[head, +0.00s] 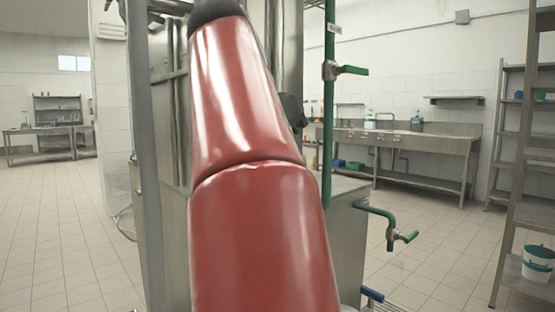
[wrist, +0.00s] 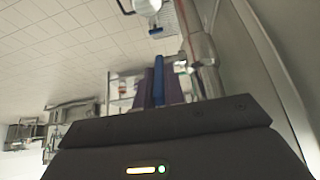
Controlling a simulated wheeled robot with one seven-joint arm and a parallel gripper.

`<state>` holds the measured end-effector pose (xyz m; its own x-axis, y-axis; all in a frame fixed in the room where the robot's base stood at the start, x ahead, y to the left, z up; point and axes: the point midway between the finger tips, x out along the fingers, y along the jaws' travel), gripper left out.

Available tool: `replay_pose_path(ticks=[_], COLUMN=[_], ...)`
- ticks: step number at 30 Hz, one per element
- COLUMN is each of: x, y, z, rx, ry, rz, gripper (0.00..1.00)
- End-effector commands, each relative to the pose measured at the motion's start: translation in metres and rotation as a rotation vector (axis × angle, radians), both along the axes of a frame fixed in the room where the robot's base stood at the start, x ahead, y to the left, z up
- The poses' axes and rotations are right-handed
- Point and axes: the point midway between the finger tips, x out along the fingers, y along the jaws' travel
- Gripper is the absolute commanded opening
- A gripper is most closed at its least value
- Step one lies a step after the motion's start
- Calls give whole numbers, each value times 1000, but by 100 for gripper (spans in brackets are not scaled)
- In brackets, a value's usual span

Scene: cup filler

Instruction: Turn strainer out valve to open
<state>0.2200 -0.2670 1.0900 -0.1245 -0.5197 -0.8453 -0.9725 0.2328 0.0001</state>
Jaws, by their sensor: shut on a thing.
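In the wrist view, my gripper (wrist: 160,75) reaches away from the camera, and its two purplish fingers stand on either side of a blue valve handle (wrist: 158,82). The fingers are closed on this handle. The handle joins a shiny metal pipe with a valve body (wrist: 204,66) just to its right. No label shows, so I cannot tell from the picture whether this is the strainer out valve. In the head view, my red arm covers the middle, and my gripper and the held handle are hidden behind it.
A green pipe with a green-handled valve (head: 350,70) stands right of my arm, and a green tap (head: 398,237) juts out below. Another blue handle (head: 372,295) sits low. A steel shelf rack (head: 519,160) is at far right. Tiled floor is open at left.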

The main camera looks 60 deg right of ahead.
Motion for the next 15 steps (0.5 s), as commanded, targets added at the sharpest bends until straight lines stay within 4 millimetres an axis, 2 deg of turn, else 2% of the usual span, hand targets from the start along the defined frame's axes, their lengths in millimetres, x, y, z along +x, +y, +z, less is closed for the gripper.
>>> replay_pose_path(ticks=[15], x=[0], y=[-2], z=[1], rx=[48], ry=[-13], rz=[1], gripper=[0])
